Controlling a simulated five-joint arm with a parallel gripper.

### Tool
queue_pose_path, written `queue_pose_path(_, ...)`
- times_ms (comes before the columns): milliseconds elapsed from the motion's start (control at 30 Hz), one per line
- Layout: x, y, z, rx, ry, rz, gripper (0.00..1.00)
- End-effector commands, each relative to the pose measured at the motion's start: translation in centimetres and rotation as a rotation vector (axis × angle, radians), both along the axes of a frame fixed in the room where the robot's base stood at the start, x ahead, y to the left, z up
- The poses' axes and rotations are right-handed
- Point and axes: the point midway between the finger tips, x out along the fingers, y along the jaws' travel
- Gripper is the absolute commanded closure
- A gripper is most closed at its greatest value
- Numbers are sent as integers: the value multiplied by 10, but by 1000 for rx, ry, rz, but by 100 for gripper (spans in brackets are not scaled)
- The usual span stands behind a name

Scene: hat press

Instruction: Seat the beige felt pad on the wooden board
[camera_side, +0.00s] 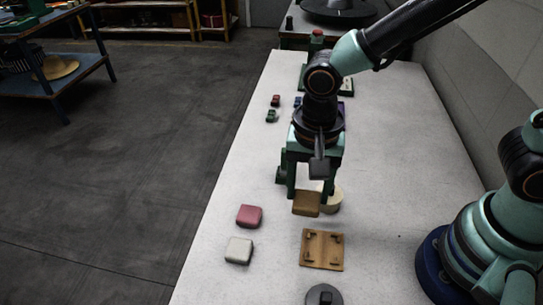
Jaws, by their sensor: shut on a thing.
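My gripper (308,192) points down and is shut on a tan-brown pad with rounded corners, which I take for the beige felt pad (306,205). The pad is held roughly level and appears to be above the table. The wooden board (322,249) lies flat on the table, nearer the camera than the pad. It is square and has small dark raised pieces near its corners. The pad and the board are apart in the picture. The inner faces of the fingers are partly hidden.
A pink pad (249,216) and a whitish pad (239,250) lie left of the board. A dark round piece (324,295) is at the front. A pale round object (333,199) stands behind the held pad. Small red and green pieces (273,108) lie farther back.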

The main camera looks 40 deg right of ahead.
Motion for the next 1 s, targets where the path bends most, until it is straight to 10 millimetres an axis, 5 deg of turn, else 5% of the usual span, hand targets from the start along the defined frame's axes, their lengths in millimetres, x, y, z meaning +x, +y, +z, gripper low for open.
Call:
queue_pose_path(300, -43, -15, -22, 0, 0, 15, 94)
queue_pose_path(1000, -46, -17, -73, -3, 4, 15, 94)
